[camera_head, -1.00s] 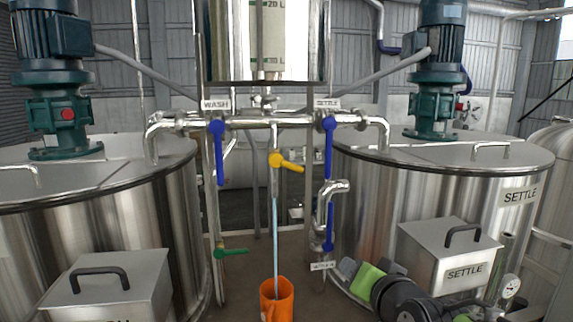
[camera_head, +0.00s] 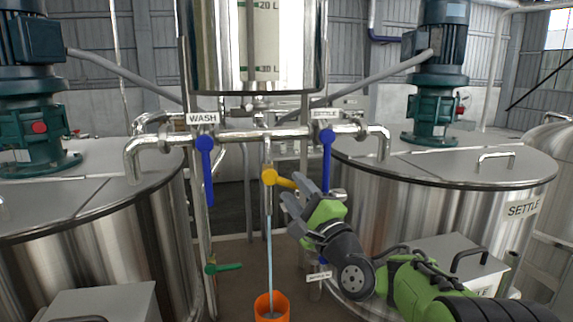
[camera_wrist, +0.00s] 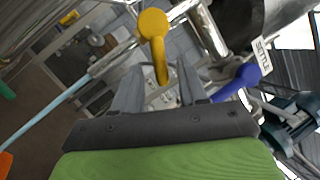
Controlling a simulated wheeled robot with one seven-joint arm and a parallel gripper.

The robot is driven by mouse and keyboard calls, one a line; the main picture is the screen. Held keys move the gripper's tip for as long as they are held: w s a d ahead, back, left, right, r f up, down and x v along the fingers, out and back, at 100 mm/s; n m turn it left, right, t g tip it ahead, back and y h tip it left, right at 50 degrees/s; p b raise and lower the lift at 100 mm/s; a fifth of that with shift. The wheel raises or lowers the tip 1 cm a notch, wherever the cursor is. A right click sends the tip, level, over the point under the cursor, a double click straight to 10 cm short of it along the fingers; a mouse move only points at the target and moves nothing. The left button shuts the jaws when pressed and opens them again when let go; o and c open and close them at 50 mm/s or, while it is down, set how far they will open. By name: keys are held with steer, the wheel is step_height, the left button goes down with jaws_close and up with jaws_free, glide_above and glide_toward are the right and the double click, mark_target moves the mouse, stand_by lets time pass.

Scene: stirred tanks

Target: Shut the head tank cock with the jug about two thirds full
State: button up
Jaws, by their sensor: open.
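The cock with a yellow lever (camera_head: 283,181) sits on the pipe below the head tank (camera_head: 215,60). Its lever points right and slightly down. A thin blue stream (camera_head: 270,255) falls from it into the orange jug (camera_head: 272,306), whose lower part is cut off; I cannot tell its level. My gripper (camera_head: 296,190) is open at the right end of the lever. In the wrist view, the yellow lever (camera_wrist: 160,60) reaches down from its hub, with its tip between the two open fingers (camera_wrist: 160,86). I cannot tell whether they touch it.
A blue WASH lever (camera_head: 206,165) hangs at left and a blue SETTLE lever (camera_head: 326,160) hangs close behind my gripper. A green lever (camera_head: 224,268) is lower left. Large steel tanks stand on both sides, the SETTLE tank (camera_head: 400,185) at right.

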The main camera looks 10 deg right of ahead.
mark_target(293, 187)
steer(key=p+x, duration=0.1)
steer(key=x, duration=0.3)
steer(key=shift+r+p, duration=0.2)
steer(key=shift+p, duration=0.1)
steer(key=shift+w+a, duration=0.1)
steer(key=shift+w, duration=0.05)
steer(key=shift+c, duration=0.6)
steer(key=shift+f, duration=0.1)
jaws_close()
steer(key=n, duration=0.2)
steer(key=r+n+g+y+b, duration=0.1)
steer(key=n, duration=0.1)
steer(key=n+g, duration=0.1)
steer(key=n, duration=0.1)
steer(key=shift+r+y, duration=0.3)
steer(key=shift+r, duration=0.1)
steer(key=shift+o, duration=0.6)
jaws_free()
